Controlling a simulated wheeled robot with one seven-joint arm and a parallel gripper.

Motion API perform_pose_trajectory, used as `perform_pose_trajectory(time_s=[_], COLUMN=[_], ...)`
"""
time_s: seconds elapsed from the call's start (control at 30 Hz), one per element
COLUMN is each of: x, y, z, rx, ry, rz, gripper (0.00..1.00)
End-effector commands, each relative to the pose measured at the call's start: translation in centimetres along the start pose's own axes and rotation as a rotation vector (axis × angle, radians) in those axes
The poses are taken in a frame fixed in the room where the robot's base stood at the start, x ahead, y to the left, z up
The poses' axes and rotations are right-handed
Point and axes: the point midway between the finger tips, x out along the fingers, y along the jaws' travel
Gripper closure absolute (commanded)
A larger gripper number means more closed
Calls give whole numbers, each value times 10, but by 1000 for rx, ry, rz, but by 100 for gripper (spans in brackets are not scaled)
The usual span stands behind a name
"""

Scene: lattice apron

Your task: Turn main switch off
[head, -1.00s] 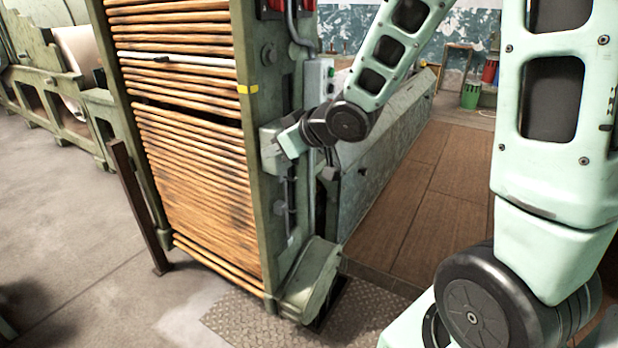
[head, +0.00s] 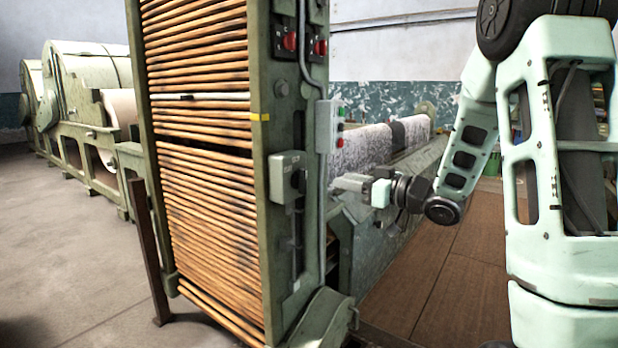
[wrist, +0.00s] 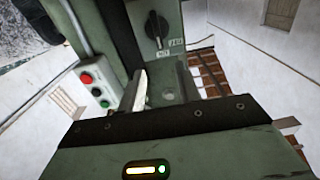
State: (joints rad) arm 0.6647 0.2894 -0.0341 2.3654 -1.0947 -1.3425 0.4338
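A grey switch box (head: 287,177) with a black rotary knob (head: 299,181) is mounted on the green post of the rod rack. I take this knob for the main switch. In the wrist view the black knob (wrist: 156,28) is near the top, with small labels I cannot read beside it. My gripper (head: 338,184) is to the right of the box in the head view, apart from it, pointing left. In the wrist view my gripper (wrist: 164,82) shows two fingers set apart with nothing between them.
A button box (head: 331,126) with green and red buttons is on the post just above my gripper; it also shows in the wrist view (wrist: 97,83). Two red switches (head: 290,41) are higher up. A conduit runs down the post. Open floor (head: 80,240) is at left.

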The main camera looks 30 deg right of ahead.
Motion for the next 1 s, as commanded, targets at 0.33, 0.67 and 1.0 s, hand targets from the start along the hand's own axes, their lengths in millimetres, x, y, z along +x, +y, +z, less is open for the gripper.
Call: perform_pose_trajectory(time_s=[0.33,0.67,1.0], x=[74,114,118], y=[0,0,0], z=[2,1,0], rx=[-1,0,0], ry=[0,-1,-1], rz=[-2,0,1], gripper=[66,66,66])
